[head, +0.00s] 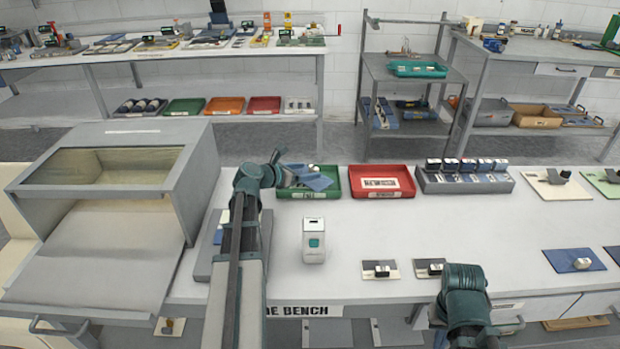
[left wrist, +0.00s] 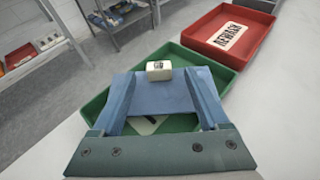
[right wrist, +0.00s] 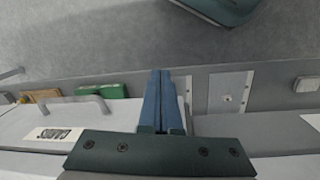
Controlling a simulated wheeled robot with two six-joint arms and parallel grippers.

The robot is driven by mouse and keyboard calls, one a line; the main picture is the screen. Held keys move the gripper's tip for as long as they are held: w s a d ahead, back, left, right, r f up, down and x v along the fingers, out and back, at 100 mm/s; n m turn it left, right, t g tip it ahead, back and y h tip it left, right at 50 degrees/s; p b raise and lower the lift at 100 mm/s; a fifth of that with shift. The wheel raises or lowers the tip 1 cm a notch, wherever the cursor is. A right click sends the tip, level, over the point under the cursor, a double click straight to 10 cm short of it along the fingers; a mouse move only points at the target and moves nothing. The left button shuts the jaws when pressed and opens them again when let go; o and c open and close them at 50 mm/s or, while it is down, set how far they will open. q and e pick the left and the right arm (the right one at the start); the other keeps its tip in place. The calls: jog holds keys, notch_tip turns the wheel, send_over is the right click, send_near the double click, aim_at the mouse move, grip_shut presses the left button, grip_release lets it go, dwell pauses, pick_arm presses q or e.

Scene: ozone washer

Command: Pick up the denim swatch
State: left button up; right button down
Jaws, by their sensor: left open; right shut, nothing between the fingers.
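A blue denim swatch (left wrist: 165,95) with a small white block (left wrist: 159,70) on it lies in the green tray (left wrist: 226,80). In the head view the swatch (head: 319,182) shows at the tray's middle. My left gripper (left wrist: 163,85) is open above the tray, its two blue fingers on either side of the swatch. I cannot tell whether they touch it. My right gripper (right wrist: 160,75) is shut and empty, low in front of the bench, over the floor.
A red tray (head: 381,182) stands right of the green tray, then a grey rack (head: 465,183) of small bottles. A white device (head: 313,242) stands in front. Small swatch cards (head: 380,270) lie near the front edge. A grey hooded box (head: 190,165) is at left.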

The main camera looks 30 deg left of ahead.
pick_arm(q)
jog(key=x, duration=0.2)
jog(key=shift+w+f+b, duration=0.2)
jog(key=shift+w+b, duration=0.1)
jog(key=shift+w, duration=0.05)
jog(key=shift+c, duration=0.3)
grip_shut()
jog(key=shift+r, duration=0.1)
notch_tip(320, 180, up, 10)
jog(key=p, duration=1)
